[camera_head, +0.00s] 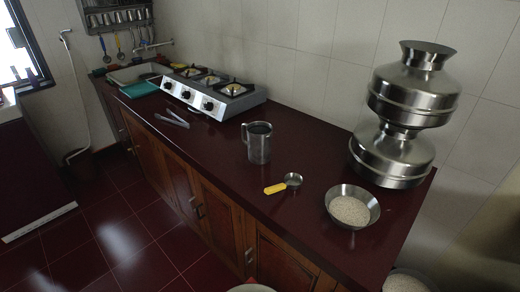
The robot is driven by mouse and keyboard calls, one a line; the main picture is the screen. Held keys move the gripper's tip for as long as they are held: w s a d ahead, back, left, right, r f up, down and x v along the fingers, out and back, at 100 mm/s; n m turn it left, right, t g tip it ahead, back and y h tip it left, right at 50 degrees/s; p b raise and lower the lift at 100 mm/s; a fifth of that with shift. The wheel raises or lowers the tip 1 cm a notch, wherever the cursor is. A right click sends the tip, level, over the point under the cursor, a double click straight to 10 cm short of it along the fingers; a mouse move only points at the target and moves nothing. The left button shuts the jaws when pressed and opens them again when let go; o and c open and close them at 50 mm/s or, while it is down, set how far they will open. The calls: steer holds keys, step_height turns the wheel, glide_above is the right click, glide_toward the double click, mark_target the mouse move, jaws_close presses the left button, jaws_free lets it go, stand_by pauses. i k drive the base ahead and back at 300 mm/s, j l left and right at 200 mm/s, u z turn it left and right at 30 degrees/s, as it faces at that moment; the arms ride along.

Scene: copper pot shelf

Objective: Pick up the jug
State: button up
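The jug (258,146) is a shiny metal vessel with a handle on its left side. It stands upright on the dark red countertop (305,155), near the middle of the picture. Nothing touches it and its whole front shows. My gripper is not in this view, so its state and its place relative to the jug do not show.
A yellow-handled scoop (283,184) and a metal bowl of grain (352,207) lie right of the jug. Stacked metal pots (415,90) stand at the back right. A gas stove (212,92) and tongs (172,119) are to the left. Counter around the jug is clear.

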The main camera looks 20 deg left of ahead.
mark_target(256, 142)
steer(key=k+j+z, duration=0.15)
steer(key=j, duration=0.25)
steer(key=j+z, duration=0.1)
steer(key=j, duration=0.35)
steer(key=k+j+z, duration=0.15)
steer(key=j, duration=0.2)
steer(key=j+z, duration=0.3)
steer(key=j, duration=1)
steer(key=j+z, duration=0.3)
steer(key=j, duration=1)
steer(key=i+j+z, duration=0.1)
steer(key=j, duration=0.45)
steer(key=i+j, duration=0.15)
steer(key=j, duration=0.45)
steer(key=i+j+z, duration=0.15)
steer(key=j, duration=0.45)
steer(key=k, duration=0.05)
